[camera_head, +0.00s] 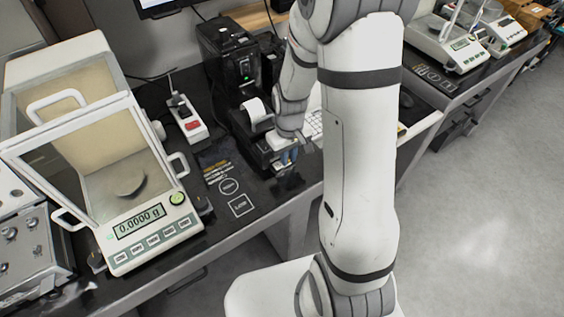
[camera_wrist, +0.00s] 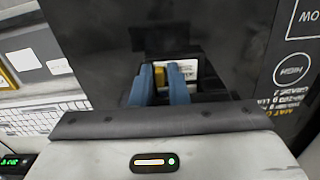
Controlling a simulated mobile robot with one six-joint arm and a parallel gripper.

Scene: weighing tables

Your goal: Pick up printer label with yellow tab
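The printer label (camera_wrist: 188,68) is a small white piece that shows beside and behind my right fingertip in the wrist view. Its yellow tab (camera_wrist: 160,72) lies between the two blue fingertips of my gripper (camera_wrist: 160,78). The fingers are a small gap apart, and the tab about spans that gap at the tips. I cannot tell whether they press on it. In the head view my gripper (camera_head: 289,157) points down at the front of the black label printer (camera_head: 262,153), low over the dark table. The label is too small to make out there.
A balance (camera_head: 135,220) with glass doors stands at the left. A power strip (camera_head: 187,120), a black machine (camera_head: 232,65) and a keyboard (camera_head: 314,124) are near the printer. More balances (camera_head: 448,42) stand at the back right.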

